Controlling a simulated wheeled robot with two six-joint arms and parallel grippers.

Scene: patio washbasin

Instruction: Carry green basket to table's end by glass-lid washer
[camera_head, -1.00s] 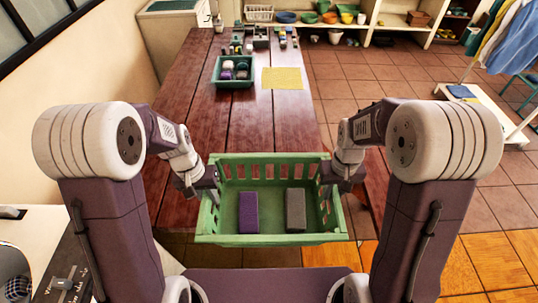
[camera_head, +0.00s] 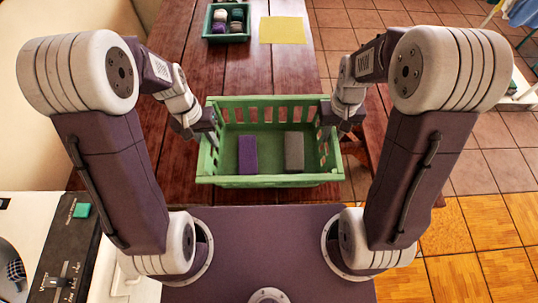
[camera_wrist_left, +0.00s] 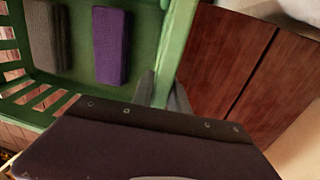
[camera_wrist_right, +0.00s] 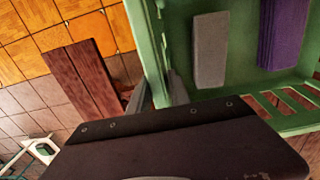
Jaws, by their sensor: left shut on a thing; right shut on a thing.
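The green basket (camera_head: 265,182) is upright in front of me at the near end of the dark red wooden table (camera_head: 240,70). A purple block (camera_head: 248,155) and a grey block (camera_head: 294,152) lie inside it. My left gripper (camera_head: 212,140) is shut on its left wall; in the left wrist view the fingers (camera_wrist_left: 163,95) straddle the green rim. My right gripper (camera_head: 328,125) is shut on the right wall, also seen in the right wrist view (camera_wrist_right: 156,98). Whether the basket's bottom touches the table is hidden. The glass-lid washer (camera_head: 52,215) stands at the lower left, cloth showing under its round lid.
A small green bin (camera_head: 226,38) of rolled items and a yellow cloth (camera_head: 281,30) lie farther up the table. Bare tabletop lies between them and the basket. Tiled floor (camera_head: 490,150) is open on the right; a pale wall is on the left.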

